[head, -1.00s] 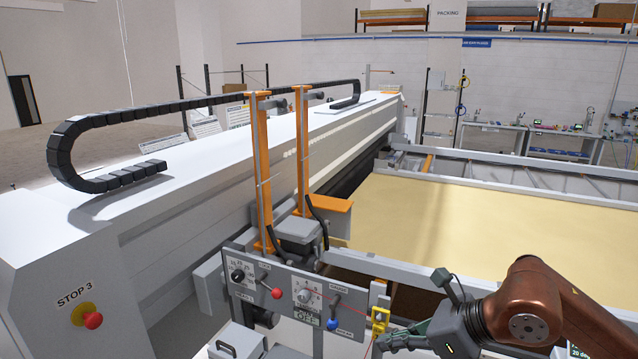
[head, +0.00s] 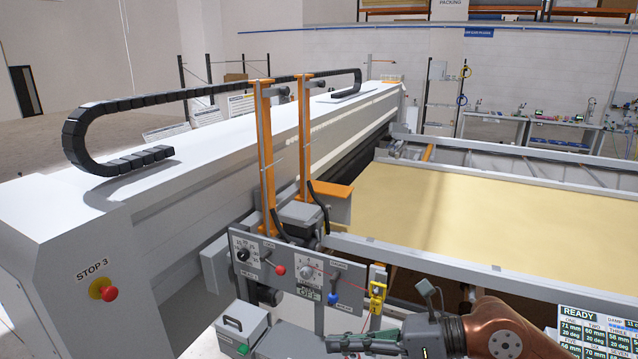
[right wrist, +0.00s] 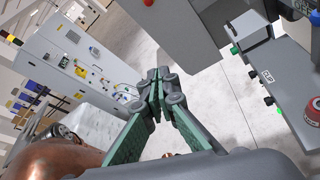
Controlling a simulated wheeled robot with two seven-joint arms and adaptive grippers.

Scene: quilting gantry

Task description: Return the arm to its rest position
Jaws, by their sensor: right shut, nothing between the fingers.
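My right arm comes in from the lower right of the head view. Its right gripper (head: 345,343) is low in front of the machine, below the control panel (head: 292,275) and the yellow clip-like part (head: 377,291). In the right wrist view the two green-padded fingers (right wrist: 158,92) meet at their tips with nothing between them. The gripper looks clear of the panel, with floor behind its fingers. My left gripper is not in view.
The panel carries a red-knobbed lever (head: 280,270) and a blue-knobbed lever (head: 333,298). A grey box (head: 241,327) stands below it. A red stop button (head: 109,293) is on the white housing. A display reading READY (head: 590,335) is at lower right. Floor (right wrist: 217,100) shows beyond the fingers.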

